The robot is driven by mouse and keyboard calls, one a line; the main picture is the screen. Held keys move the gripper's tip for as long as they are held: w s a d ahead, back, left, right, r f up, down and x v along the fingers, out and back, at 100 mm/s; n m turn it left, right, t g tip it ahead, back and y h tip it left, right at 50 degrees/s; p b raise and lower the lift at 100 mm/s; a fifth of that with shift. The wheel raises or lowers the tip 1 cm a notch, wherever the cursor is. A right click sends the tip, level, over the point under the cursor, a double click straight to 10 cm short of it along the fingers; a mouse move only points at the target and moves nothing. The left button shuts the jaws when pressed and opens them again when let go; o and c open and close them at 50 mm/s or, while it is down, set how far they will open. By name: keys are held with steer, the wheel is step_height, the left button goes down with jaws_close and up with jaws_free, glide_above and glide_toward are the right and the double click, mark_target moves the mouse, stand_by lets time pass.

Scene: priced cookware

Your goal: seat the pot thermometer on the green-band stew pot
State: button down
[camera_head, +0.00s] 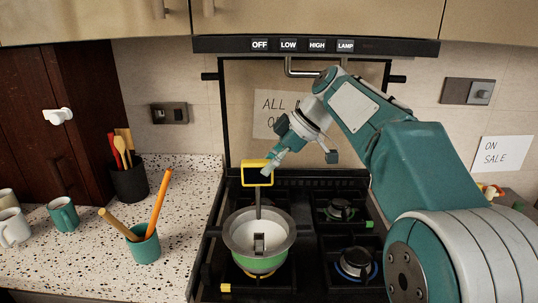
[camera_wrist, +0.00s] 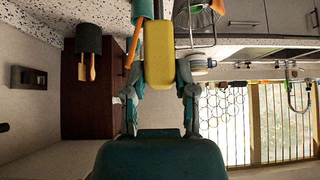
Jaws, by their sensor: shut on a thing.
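The pot thermometer (camera_head: 257,181) has a yellow loop handle, a dark upright stem and a small dark clip-like end. My gripper (camera_head: 268,170) is shut on its yellow handle from the upper right. In the wrist view the yellow handle (camera_wrist: 158,55) sits between the two fingers of my gripper (camera_wrist: 160,88). The green-band stew pot (camera_head: 265,264) is a grey, wide-rimmed pot on the front left burner. The thermometer stands nearly upright over the pot, its lower end showing against the pot's pale inside. I cannot tell whether it touches the pot.
The black stove (camera_head: 312,270) has other burners, and the front right one (camera_head: 356,264) shows a blue flame. A teal cup (camera_head: 143,246) with two sticks stands left of the stove. Mugs (camera_head: 63,215) and a dark utensil holder (camera_head: 129,182) are farther left. A hood (camera_head: 400,47) hangs above.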

mark_target(269, 184)
steer(key=shift+s, duration=0.1)
steer(key=shift+a+f, duration=0.1)
steer(key=shift+f, duration=2.35)
steer(key=shift+f, duration=1.5)
steer(key=shift+f, duration=3.65)
